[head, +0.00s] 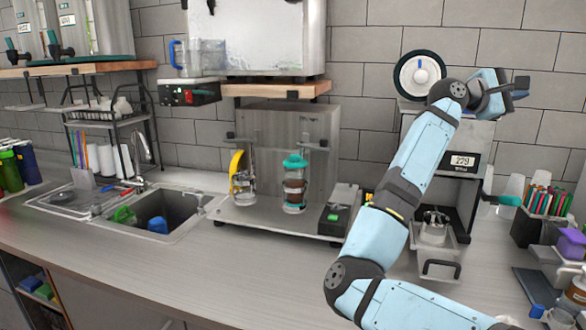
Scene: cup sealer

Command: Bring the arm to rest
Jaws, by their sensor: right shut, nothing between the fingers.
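My right gripper (520,88) is at the upper right, at the end of my light blue arm, which rises from the bottom right. It is shut and empty, raised in front of the tiled wall and pointing right, apart from the counter. Behind the arm stands a grey and black machine (462,161) with a display reading 279. A tray with a handle (441,268) sticks out at its front, with a small metal part on it. My arm hides part of the machine. My left gripper is not in view.
A stand (268,222) at the middle back holds a teal-lidded jar (294,184) and a yellow-wheeled device. A sink (172,211) lies left. A pen holder (545,212) and a purple item stand right. The counter front (190,275) is clear.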

